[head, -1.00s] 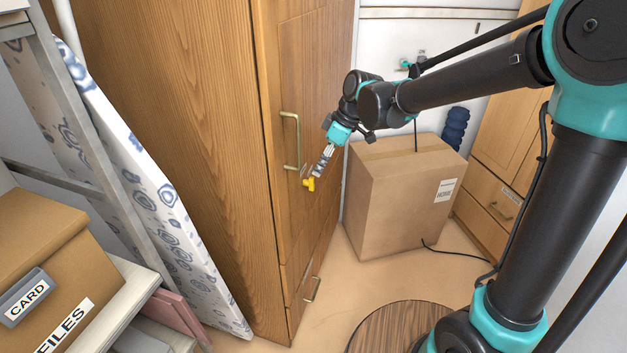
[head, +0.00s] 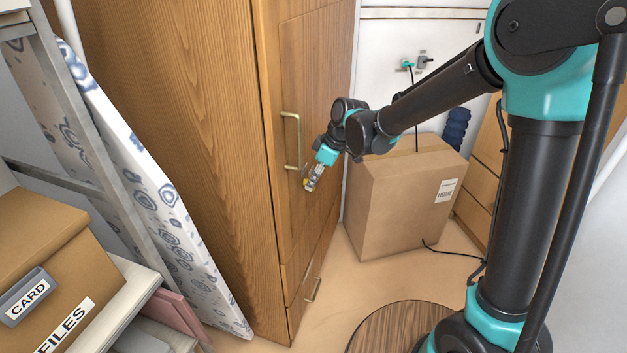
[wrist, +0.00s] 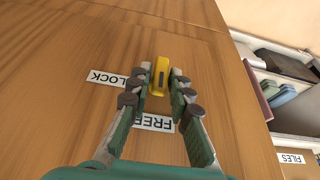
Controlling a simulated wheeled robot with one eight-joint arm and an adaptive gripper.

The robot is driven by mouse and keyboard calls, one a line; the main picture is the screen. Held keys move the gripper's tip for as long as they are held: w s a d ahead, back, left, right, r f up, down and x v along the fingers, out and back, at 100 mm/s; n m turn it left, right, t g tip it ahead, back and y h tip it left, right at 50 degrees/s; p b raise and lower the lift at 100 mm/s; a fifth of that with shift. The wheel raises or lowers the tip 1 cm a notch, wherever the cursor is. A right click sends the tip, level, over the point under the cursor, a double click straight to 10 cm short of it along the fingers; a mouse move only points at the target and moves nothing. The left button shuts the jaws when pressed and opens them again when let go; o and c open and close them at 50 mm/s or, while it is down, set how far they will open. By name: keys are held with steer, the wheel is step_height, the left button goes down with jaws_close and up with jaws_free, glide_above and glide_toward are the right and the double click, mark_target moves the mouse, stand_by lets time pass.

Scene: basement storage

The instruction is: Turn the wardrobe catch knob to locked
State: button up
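The wardrobe (head: 190,150) stands at left centre in the head view. Its yellow catch knob (wrist: 160,76) shows upright in the wrist view, its long axis in line with the FREE label (wrist: 154,123) below it. The LOCK label (wrist: 103,78) lies to its left. My gripper (wrist: 161,72) is at the door with one fingertip on each side of the knob. Narrow gaps seem to show between fingers and knob; firm contact cannot be made out. In the head view my gripper (head: 313,179) hides most of the knob.
A brass door handle (head: 291,140) is close to my gripper on the left. A cardboard box (head: 395,205) stands right of the wardrobe. A patterned ironing board (head: 150,190) leans at left, beside shelves with a FILES box (head: 65,270). A round wooden top (head: 390,325) is low in front.

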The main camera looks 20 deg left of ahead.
jaws_close()
steer(key=shift+w, duration=0.1)
steer(key=shift+w+f+m+g+y, duration=0.1)
steer(key=shift+w+m+g+y, duration=0.2)
steer(key=shift+g, duration=1.1)
steer(key=shift+w+f+m+g+h, duration=0.1)
steer(key=shift+m+g, duration=0.25)
steer(key=shift+g, duration=1.05)
steer(key=shift+w+f+m+g+y, duration=0.1)
steer(key=shift+w+m+g+y, duration=0.2)
steer(key=shift+g, duration=1.1)
steer(key=shift+s, duration=0.15)
steer(key=shift+o, duration=2.4)
jaws_free()
